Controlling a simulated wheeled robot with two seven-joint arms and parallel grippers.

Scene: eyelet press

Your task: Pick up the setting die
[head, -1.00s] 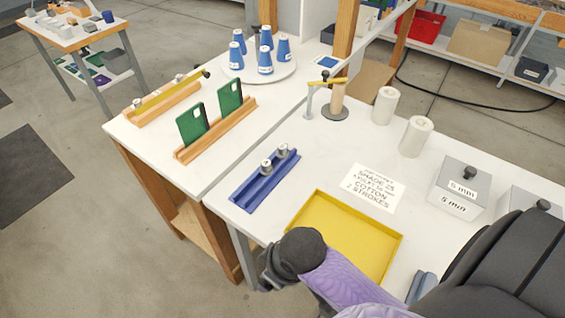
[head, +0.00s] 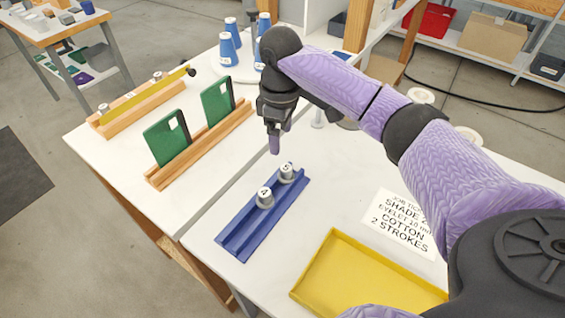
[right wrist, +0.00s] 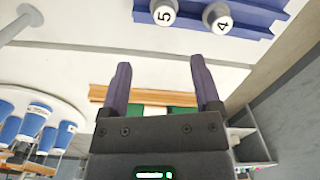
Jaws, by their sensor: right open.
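Two small silver cylindrical dies stand in a blue grooved rack (head: 240,240) on the white table. One is marked 4 (head: 265,198) and the other, behind it, is marked 5 (head: 287,173). In the right wrist view, the die marked 5 (right wrist: 164,12) and the die marked 4 (right wrist: 217,18) show at the top edge. My right gripper (head: 274,146) is open and empty, with fingers downward, above the table just behind the rack's far end. It touches neither die. Its two fingers (right wrist: 160,66) are apart in the right wrist view. My left gripper is not in view.
A yellow tray (head: 322,262) lies at the front, with a printed job card (head: 402,222) behind it. Green boards (head: 167,140) stand in a wooden rail (head: 200,146) to the left.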

